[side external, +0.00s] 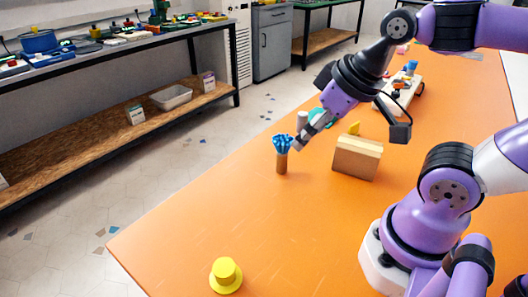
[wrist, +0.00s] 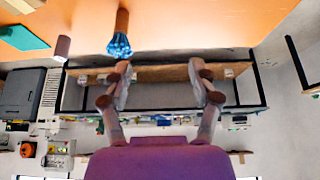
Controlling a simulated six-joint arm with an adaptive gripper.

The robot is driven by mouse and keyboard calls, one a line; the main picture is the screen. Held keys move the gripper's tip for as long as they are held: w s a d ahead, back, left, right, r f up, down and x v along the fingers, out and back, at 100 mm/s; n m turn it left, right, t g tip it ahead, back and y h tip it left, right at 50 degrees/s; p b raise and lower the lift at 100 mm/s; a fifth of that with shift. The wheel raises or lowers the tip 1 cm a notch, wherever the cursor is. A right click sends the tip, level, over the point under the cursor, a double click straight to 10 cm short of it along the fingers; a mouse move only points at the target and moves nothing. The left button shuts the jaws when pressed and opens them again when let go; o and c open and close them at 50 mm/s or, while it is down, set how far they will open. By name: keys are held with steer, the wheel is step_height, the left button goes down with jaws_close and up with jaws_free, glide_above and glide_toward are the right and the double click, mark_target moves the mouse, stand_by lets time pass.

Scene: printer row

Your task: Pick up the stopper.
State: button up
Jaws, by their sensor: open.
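The stopper (side external: 282,165) stands upright on the orange table, with a brown cork-like stem below and a blue faceted head on top. In the wrist view its blue head (wrist: 119,46) shows near the tip of the left finger, with the brown stem above it in the picture. My gripper (side external: 301,143) is tilted down from the upper right, its fingertips close beside the blue head. In the wrist view my gripper (wrist: 158,72) has its fingers wide apart with nothing between them. I cannot tell whether a finger touches the stopper.
A tan block (side external: 355,160) stands right of the stopper. A pale cylinder (side external: 302,120), a teal piece (side external: 319,116) and a yellow piece (side external: 354,128) lie behind. A yellow hat-shaped piece (side external: 226,275) sits near the front edge. The table between is clear.

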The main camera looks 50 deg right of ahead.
stand_by(0.3)
steer(key=n+g, duration=0.3)
steer(key=g, duration=0.3)
glide_above(224, 267)
step_height(224, 267, down, 10)
steer(key=shift+s+f, duration=0.1)
steer(key=shift+f, duration=0.05)
step_height(224, 267, down, 6)
steer(key=shift+f, duration=0.1)
jaws_close()
